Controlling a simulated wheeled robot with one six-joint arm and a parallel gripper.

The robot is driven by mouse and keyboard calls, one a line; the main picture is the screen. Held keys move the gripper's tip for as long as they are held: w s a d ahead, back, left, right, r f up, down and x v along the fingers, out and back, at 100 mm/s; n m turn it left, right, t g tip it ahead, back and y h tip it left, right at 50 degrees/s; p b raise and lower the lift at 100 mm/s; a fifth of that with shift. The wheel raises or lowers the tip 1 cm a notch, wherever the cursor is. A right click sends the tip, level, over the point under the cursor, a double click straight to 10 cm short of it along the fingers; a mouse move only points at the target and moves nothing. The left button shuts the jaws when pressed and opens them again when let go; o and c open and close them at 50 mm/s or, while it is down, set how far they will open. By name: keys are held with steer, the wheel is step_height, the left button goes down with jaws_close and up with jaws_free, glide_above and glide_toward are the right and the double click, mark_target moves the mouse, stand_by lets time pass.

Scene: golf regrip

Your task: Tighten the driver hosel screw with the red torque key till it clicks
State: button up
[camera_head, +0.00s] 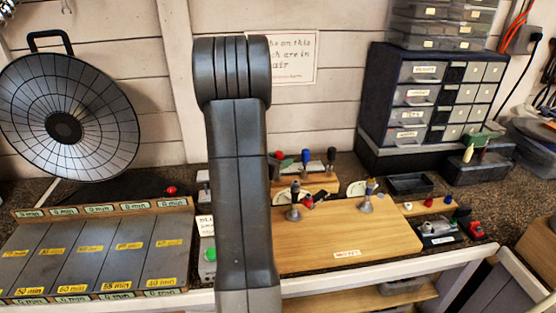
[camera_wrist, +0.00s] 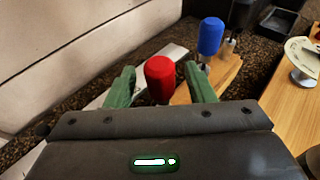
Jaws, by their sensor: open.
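The red-handled key (camera_wrist: 160,75) stands upright in the wrist view, and its red top also shows in the head view (camera_head: 278,156) beside my arm. My gripper (camera_wrist: 161,86) is open, with one green finger on each side of the red handle in the picture and visible gaps to it. I cannot tell how deep the handle sits between the fingers. The key's lower end is hidden by my gripper. The driver and its hosel screw cannot be made out.
Blue (camera_wrist: 210,37) and black (camera_head: 331,158) handled tools stand in the wooden rack (camera_wrist: 228,72) right of the red key. A wooden work board (camera_head: 350,238) with two small clamps (camera_head: 366,199) lies to the right. A wall stands close behind.

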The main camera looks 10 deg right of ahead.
jaws_close()
steer(key=shift+r, duration=0.1)
